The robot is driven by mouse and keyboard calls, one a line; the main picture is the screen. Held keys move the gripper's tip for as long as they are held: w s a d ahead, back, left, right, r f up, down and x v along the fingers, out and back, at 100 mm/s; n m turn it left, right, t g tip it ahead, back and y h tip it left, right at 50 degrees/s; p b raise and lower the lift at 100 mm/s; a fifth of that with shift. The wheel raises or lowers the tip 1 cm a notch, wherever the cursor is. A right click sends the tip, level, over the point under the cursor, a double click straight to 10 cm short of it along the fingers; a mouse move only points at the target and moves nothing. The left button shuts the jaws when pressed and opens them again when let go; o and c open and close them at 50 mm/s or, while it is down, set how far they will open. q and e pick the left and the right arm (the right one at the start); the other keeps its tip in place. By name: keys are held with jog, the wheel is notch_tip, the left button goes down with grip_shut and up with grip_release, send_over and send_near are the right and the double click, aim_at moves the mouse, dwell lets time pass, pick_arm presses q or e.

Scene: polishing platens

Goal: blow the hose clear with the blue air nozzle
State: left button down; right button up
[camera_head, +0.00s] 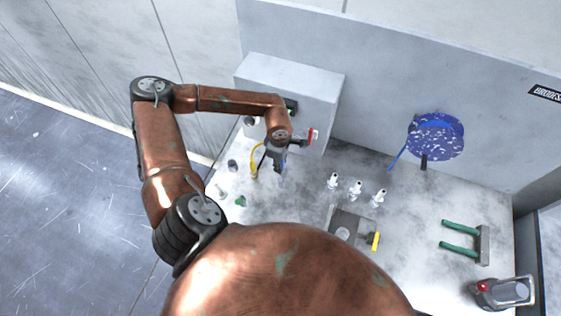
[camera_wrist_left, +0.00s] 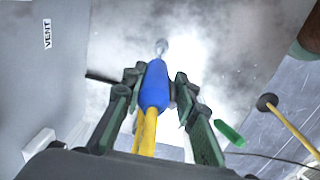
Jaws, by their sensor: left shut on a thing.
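My left gripper (camera_head: 277,163) is low over the left part of the pale bench, in front of the grey box. In the left wrist view my left gripper (camera_wrist_left: 156,80) is shut on the blue air nozzle (camera_wrist_left: 155,86), one finger on each side. The nozzle's pale metal tip (camera_wrist_left: 161,47) points away from the wrist, with bare mottled surface beyond it. A yellow hose (camera_wrist_left: 146,132) runs from the nozzle back toward the wrist. In the head view a yellow hose (camera_head: 254,163) curves beside the gripper. My right gripper is not in view.
A grey box (camera_head: 300,80) stands behind my left gripper. Several white fittings (camera_head: 356,188) stand mid-bench, near a grey plate with a yellow piece (camera_head: 375,240). A blue speckled disc (camera_head: 435,136) is at the back panel. A green-handled tool (camera_head: 460,250) lies at right.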

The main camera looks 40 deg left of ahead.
pick_arm(q)
jog(key=shift+f+b, duration=0.85)
jog(key=shift+f, duration=0.95)
jog(key=shift+f+b, duration=2.2)
jog(key=shift+f, duration=0.35)
jog(key=c, duration=1.5)
grip_release()
jog(key=shift+o, duration=0.2)
jog(key=shift+r, duration=0.1)
jog(key=r, duration=1.1)
jog(key=shift+s+d+r, duration=0.2)
jog(key=shift+s+r, duration=0.2)
